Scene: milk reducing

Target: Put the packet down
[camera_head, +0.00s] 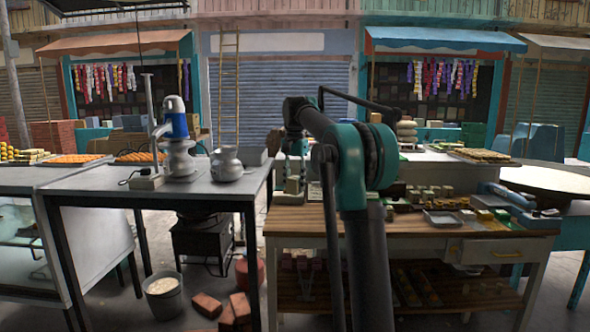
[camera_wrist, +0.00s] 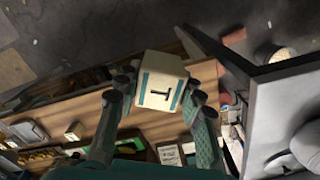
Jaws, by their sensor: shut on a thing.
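The packet (camera_wrist: 161,86) is a small cream carton with teal stripes and a dark T-shaped mark. In the wrist view it sits between the two fingers of my gripper (camera_wrist: 160,98), which is shut on it. In the head view my gripper (camera_head: 294,168) hangs over the left part of the wooden table (camera_head: 290,222), with the pale packet (camera_head: 293,186) at its lower end. I cannot tell whether the packet touches the tabletop. My arm hides part of the table's middle.
Several small boxes (camera_head: 430,193) and a metal tray (camera_head: 443,218) stand on the table right of my arm. A grey table (camera_head: 110,190) at left holds a blue-topped machine (camera_head: 177,140) and a metal pot (camera_head: 227,165). The wooden table's front left looks clear.

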